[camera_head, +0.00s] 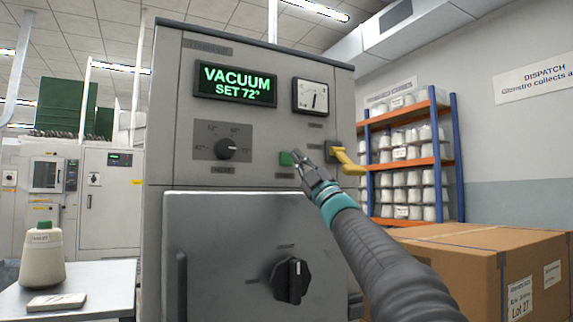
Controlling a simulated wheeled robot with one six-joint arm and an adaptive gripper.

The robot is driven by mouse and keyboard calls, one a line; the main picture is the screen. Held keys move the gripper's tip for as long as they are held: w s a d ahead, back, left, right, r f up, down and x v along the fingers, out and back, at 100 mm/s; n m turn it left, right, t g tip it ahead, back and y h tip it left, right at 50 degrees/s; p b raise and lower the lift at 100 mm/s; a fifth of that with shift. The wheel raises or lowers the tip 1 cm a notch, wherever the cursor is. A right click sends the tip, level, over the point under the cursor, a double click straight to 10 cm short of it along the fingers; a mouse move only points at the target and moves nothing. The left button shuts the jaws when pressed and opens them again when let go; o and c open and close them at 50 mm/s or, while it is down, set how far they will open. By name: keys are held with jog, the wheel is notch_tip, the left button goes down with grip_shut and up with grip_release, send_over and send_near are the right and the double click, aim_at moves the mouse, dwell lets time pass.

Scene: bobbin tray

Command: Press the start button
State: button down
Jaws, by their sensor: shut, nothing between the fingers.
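A grey machine cabinet (175,120) stands in the middle of the view. A small green button (286,158) sits on its upper panel, with a small label below it that I cannot read. My gripper (299,150) is shut and empty, with its fingertips just right of the green button. I cannot tell whether the fingertips touch the panel. A green-lit display (235,83) reads "VACUUM SET 72°". A dial gauge (313,97) is to its right, and a black selector knob (225,149) is below it.
A yellow lever (347,160) sticks out right of my gripper. A large black knob (290,279) is on the lower door. A cardboard box (440,245) is at right. A table (110,285) at left holds a yarn cone (42,258). A shelf rack (412,162) stands behind.

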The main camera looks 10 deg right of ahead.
jog(key=shift+s+d+b, duration=0.2)
jog(key=shift+s+b, duration=0.1)
jog(key=shift+s, duration=0.35)
jog(key=shift+s+d+b, duration=0.2)
jog(key=shift+s+b, duration=0.05)
jog(key=shift+s, duration=0.4)
jog(key=shift+h, duration=0.4)
